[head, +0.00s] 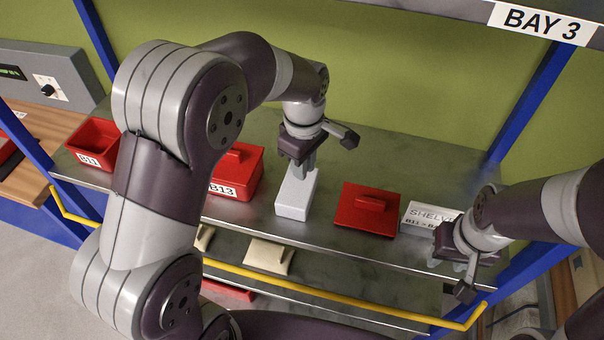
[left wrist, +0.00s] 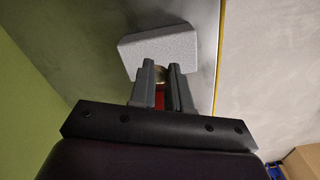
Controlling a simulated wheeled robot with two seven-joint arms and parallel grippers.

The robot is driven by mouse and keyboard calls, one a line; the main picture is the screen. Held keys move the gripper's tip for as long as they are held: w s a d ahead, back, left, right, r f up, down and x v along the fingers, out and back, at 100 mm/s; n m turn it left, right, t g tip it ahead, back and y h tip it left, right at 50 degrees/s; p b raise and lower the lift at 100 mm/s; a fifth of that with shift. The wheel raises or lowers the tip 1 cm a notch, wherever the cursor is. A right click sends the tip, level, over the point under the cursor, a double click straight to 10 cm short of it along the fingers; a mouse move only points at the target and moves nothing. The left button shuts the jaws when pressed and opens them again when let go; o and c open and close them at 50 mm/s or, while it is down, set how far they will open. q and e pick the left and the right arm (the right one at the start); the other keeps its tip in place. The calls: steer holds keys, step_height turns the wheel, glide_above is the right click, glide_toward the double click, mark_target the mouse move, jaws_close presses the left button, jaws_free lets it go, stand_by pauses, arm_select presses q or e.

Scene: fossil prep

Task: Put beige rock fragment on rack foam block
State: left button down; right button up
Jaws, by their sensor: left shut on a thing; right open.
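The pale grey rack foam block (head: 293,204) stands on the metal shelf in the middle of the head view. It also shows beyond the fingertips in the left wrist view (left wrist: 178,45). My left gripper (head: 304,172) points down over the block's far part. In the left wrist view, its jaws (left wrist: 166,80) are shut on a small beige rock fragment (left wrist: 161,72), mostly hidden between the fingers. I cannot tell whether the fragment touches the block. My right gripper (head: 452,266) is open and empty near the shelf's front right.
A red bin marked B13 (head: 238,172) stands left of the block, and bin B11 (head: 92,143) is farther left. A red lid with a handle (head: 366,210) lies to the right, beside a white shelf sign (head: 425,214). A yellow rail (head: 330,301) runs along the front.

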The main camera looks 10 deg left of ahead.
mark_target(302, 183)
arm_select(q)
steer(key=shift+w+a+f+p, duration=0.15)
steer(key=shift+w+f+p, duration=0.15)
steer(key=shift+w+f, duration=0.65)
steer(key=shift+s+a+f+p, duration=0.15)
steer(key=shift+f+p, duration=0.1)
steer(key=shift+f, duration=0.35)
steer(key=shift+s+d+f+p, duration=0.1)
steer(key=shift+f+p, duration=0.1)
steer(key=shift+f, duration=0.4)
steer(key=shift+s+a+f, duration=0.15)
steer(key=shift+f, duration=0.05)
steer(key=shift+w+f, duration=0.2)
steer(key=c, duration=1.1)
jaws_free()
steer(key=shift+s, duration=0.1)
arm_select(e)
steer(key=shift+w+d+r, duration=0.15)
steer(key=shift+w+r, duration=0.05)
steer(key=shift+r, duration=0.6)
